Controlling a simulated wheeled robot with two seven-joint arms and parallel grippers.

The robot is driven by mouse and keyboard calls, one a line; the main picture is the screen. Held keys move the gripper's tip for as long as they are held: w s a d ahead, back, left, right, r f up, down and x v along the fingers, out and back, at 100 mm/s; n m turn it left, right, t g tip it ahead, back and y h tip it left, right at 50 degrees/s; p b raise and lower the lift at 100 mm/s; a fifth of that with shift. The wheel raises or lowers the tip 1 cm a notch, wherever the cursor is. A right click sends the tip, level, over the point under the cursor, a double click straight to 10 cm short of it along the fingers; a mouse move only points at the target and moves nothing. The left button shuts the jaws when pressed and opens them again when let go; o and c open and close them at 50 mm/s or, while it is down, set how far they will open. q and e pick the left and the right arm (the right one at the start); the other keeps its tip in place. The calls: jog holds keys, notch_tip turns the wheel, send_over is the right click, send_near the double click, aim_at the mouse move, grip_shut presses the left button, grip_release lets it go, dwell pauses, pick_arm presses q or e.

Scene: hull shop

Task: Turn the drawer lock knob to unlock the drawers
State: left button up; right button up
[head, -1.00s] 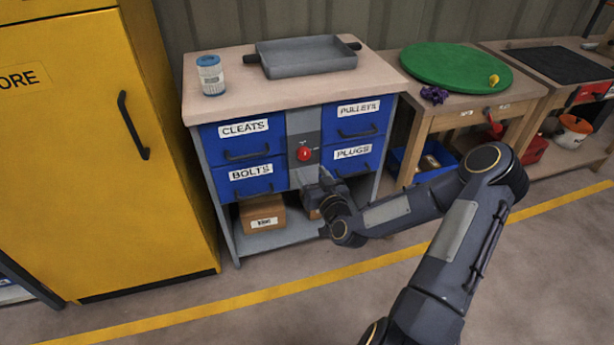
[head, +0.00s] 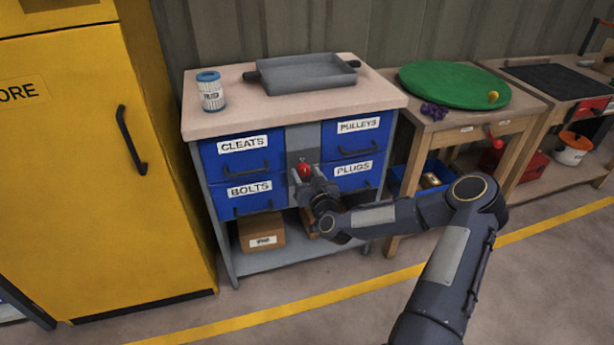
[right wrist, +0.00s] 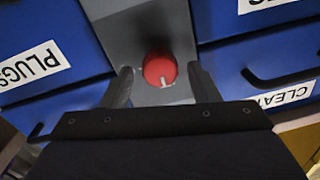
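The red lock knob (head: 304,170) sits on the grey panel (head: 303,140) between the blue drawers. In the right wrist view the knob (right wrist: 160,69) shows a pale pointer mark toward the bottom of the picture. My right gripper (right wrist: 160,80) is open, with one finger on each side of the knob and gaps visible between. I cannot tell whether the fingertips reach past the knob's face. In the head view my right gripper (head: 306,178) covers the lower part of the knob. The drawers CLEATS (head: 242,158), BOLTS, PULLEYS and PLUGS are shut. My left gripper is not seen.
The cabinet top (head: 240,113) holds a grey tray (head: 305,78) and a blue-lidded canister (head: 210,92). A cardboard box (head: 262,232) lies on the lower shelf. A yellow locker (head: 90,180) stands left, and a workbench with a green disc (head: 455,85) right.

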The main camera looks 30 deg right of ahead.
jog(key=c, duration=1)
jog(key=shift+o, duration=0.2)
jog(key=shift+m, duration=0.3)
jog(key=m+b, duration=0.2)
jog(key=m, duration=0.1)
jog(key=shift+f+m, duration=0.15)
jog(key=shift+m, duration=0.15)
jog(key=m+b, duration=0.2)
jog(key=m, duration=0.2)
jog(key=shift+m, duration=0.3)
jog(key=m+b, duration=0.2)
jog(key=m, duration=0.2)
jog(key=shift+d+f+m, duration=0.1)
jog(key=shift+m, duration=0.2)
jog(key=m+h+b, duration=0.1)
jog(key=m, duration=0.4)
